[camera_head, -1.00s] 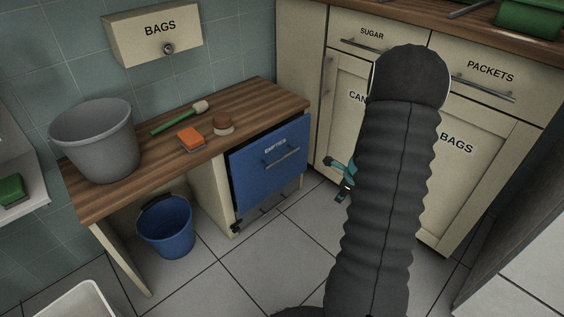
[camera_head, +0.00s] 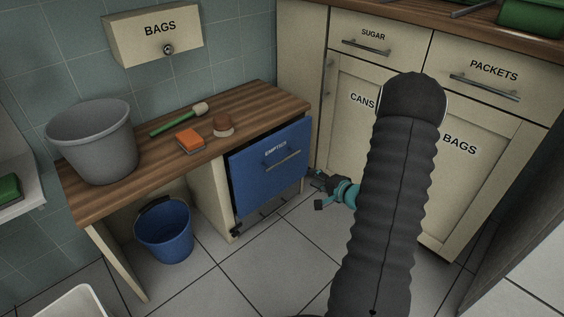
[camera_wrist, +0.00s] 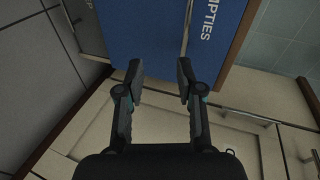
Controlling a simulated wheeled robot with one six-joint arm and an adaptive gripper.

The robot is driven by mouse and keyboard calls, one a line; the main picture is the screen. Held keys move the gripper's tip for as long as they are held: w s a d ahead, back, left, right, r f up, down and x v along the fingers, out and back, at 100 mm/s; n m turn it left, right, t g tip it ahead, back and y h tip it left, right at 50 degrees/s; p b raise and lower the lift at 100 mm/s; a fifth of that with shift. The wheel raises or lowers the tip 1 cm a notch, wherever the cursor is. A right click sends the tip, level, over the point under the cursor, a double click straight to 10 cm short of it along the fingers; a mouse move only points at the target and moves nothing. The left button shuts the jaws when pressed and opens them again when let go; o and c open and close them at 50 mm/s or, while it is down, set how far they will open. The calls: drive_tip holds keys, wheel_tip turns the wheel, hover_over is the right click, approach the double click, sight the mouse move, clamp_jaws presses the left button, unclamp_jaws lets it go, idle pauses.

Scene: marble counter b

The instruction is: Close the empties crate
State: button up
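The empties crate (camera_head: 262,178) is a blue front with a metal bar handle (camera_head: 283,160) and an "EMPTIES" label, under the right end of the wooden bench. Its front stands out from the bench, with a dark gap along its upper and left edges. In the wrist view, the blue front (camera_wrist: 140,28) fills the top, with the handle (camera_wrist: 188,28) running toward the right finger. My gripper (camera_wrist: 160,76) is open and empty, its fingers spread before the blue front. In the head view my gripper (camera_head: 318,180) is beside the crate's lower right corner; contact cannot be told.
The bench top (camera_head: 240,112) holds a grey bucket (camera_head: 95,145), an orange sponge (camera_head: 189,141) and brushes. A blue bucket (camera_head: 165,235) stands below. Cream cabinets (camera_head: 350,130) close in the right side. Tiled floor (camera_head: 265,260) is clear in front.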

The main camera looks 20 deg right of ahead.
sight(282, 161)
drive_tip(key=shift+t+y, duration=0.4)
drive_tip(key=shift+y, duration=0.4)
drive_tip(key=r+x, duration=0.1)
drive_tip(key=x, duration=0.3)
drive_tip(key=a+x, duration=0.1)
drive_tip(key=x, duration=0.4)
drive_tip(key=a+r+b+x, duration=0.1)
drive_tip(key=x, duration=0.4)
drive_tip(key=shift+r, duration=0.35)
clamp_jaws()
